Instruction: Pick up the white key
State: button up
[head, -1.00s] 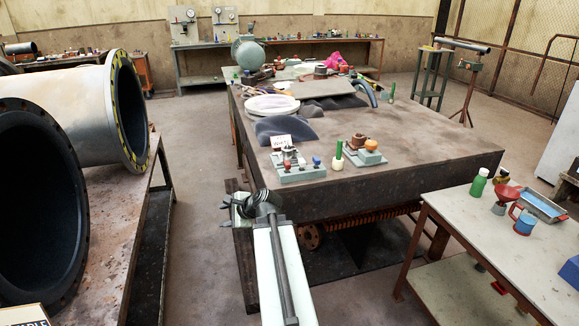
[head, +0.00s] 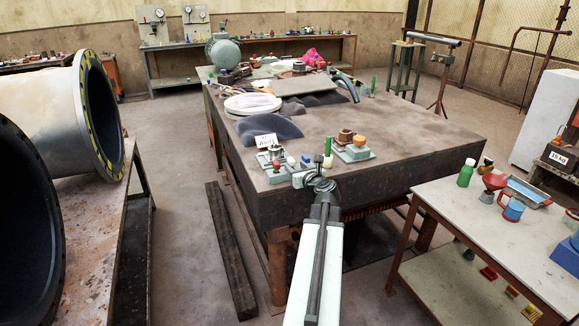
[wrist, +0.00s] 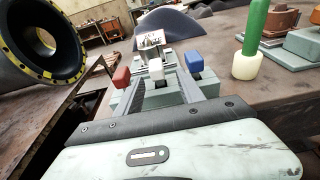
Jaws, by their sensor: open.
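The white key (wrist: 155,69) stands upright in the wrist view, between a red key (wrist: 121,77) and a blue key (wrist: 194,61) on a grey-green block (wrist: 160,98). My gripper (wrist: 159,80) is open, and its two grey fingers reach toward the block with the white key between them in the picture. I cannot tell whether they touch it. In the head view my gripper (head: 308,178) is at the near edge of the big table, just in front of the block (head: 268,176). The white key is small there, at the block's top (head: 291,161).
A green-handled tool with a pale base (wrist: 248,65) stands close right of the block. A second block with brown and orange parts (head: 352,151) is beyond it. A small sign (head: 266,140) stands behind. The large table (head: 400,135) is clear at right.

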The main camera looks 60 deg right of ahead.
aim_at(293, 165)
jog(key=x, duration=0.4)
jog(key=shift+w+d, duration=0.1)
jog(key=shift+w, duration=0.3)
jog(key=shift+s+r, duration=0.1)
grip_shut()
notch_tip(293, 165, up, 10)
jog(key=p, duration=0.9)
jog(key=shift+r+p, duration=0.15)
jog(key=shift+p, duration=0.25)
